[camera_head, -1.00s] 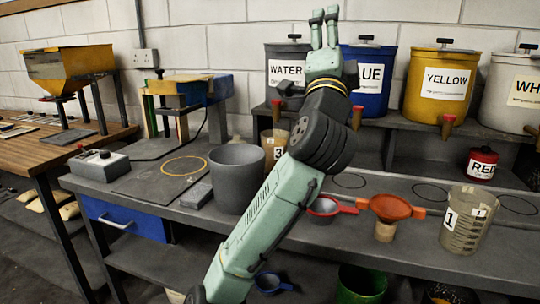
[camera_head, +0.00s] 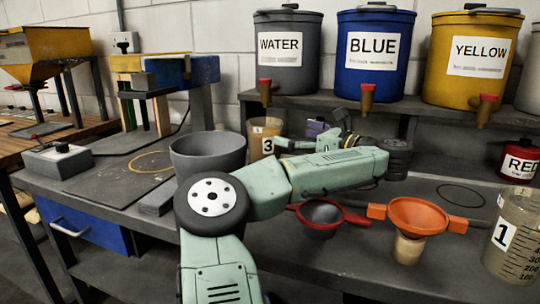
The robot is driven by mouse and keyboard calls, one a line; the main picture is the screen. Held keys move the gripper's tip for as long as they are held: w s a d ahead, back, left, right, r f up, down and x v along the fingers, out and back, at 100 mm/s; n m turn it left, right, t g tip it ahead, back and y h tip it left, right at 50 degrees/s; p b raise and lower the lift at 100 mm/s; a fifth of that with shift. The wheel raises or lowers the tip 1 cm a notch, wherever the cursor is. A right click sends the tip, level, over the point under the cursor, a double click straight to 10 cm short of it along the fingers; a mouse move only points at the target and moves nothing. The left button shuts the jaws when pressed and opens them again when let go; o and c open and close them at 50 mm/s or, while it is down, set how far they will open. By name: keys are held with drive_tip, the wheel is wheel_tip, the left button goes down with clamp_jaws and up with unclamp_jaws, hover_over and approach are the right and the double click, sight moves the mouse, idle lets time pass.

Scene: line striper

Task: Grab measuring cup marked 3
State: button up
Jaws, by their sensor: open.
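The measuring cup marked 3 (camera_head: 262,130) is a beige cup standing upright on the bench, behind and right of the grey bucket. Its lower part is hidden by the bucket and my arm. My gripper (camera_head: 284,144) is open, with its pale green fingers pointing left toward the cup, close to its right side. My arm partly hides the gripper, and I cannot tell whether the fingers touch or straddle the cup. Another measuring cup, marked 1 (camera_head: 513,240), stands at the right edge of the view.
The grey bucket (camera_head: 207,157) stands just left of the cup. A red funnel (camera_head: 321,214) and an orange funnel (camera_head: 417,215) sit on the front of the bench. Water (camera_head: 289,55), blue (camera_head: 374,58) and yellow (camera_head: 474,55) containers with taps stand on the shelf behind.

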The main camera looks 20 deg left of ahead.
sight(276, 128)
drive_tip(key=p+x, duration=0.1)
drive_tip(key=x, duration=0.3)
drive_tip(key=shift+s+a+r+p, duration=0.1)
drive_tip(key=shift+a+r+p, duration=0.1)
drive_tip(key=shift+a+p, duration=0.2)
drive_tip(key=x, duration=0.2)
drive_tip(key=p+x, duration=0.1)
drive_tip(key=x, duration=0.3)
drive_tip(key=shift+w+d+f+p, duration=0.15)
drive_tip(key=shift+w+f+p, duration=0.05)
drive_tip(key=shift+f+p, duration=0.2)
drive_tip(key=shift+c, duration=0.5)
drive_tip(key=c, duration=1.9)
drive_tip(key=shift+o, duration=0.2)
drive_tip(key=shift+r, duration=0.15)
